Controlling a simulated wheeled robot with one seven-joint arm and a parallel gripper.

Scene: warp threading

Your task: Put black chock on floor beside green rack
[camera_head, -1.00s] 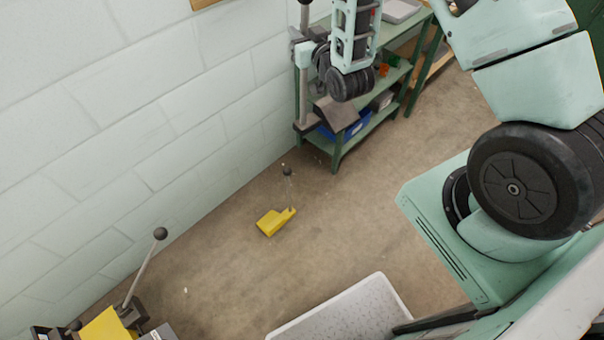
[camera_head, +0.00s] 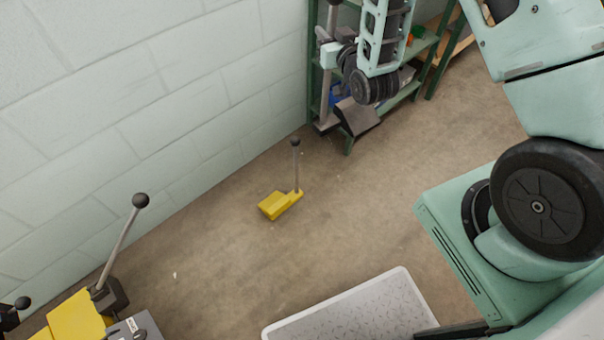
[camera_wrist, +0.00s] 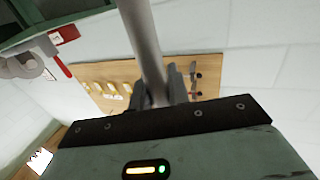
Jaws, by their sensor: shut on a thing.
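The black chock (camera_head: 357,117) is a dark wedge at the bottom of a grey rod handle, in front of the green rack (camera_head: 349,144). My gripper (camera_head: 329,54) is shut on the rod, which stands nearly upright in the head view. In the wrist view the rod (camera_wrist: 142,38) passes between my gripper's fingers (camera_wrist: 164,88). The chock hangs low near the rack's front leg. I cannot tell whether it touches the floor (camera_head: 235,265). My arm covers part of the rack.
A yellow chock (camera_head: 274,205) with an upright rod stands on the open floor. A pale speckled tray (camera_head: 350,318) lies in front. The block wall (camera_head: 180,110) runs along the left. A tool board (camera_wrist: 105,72) hangs on the wall.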

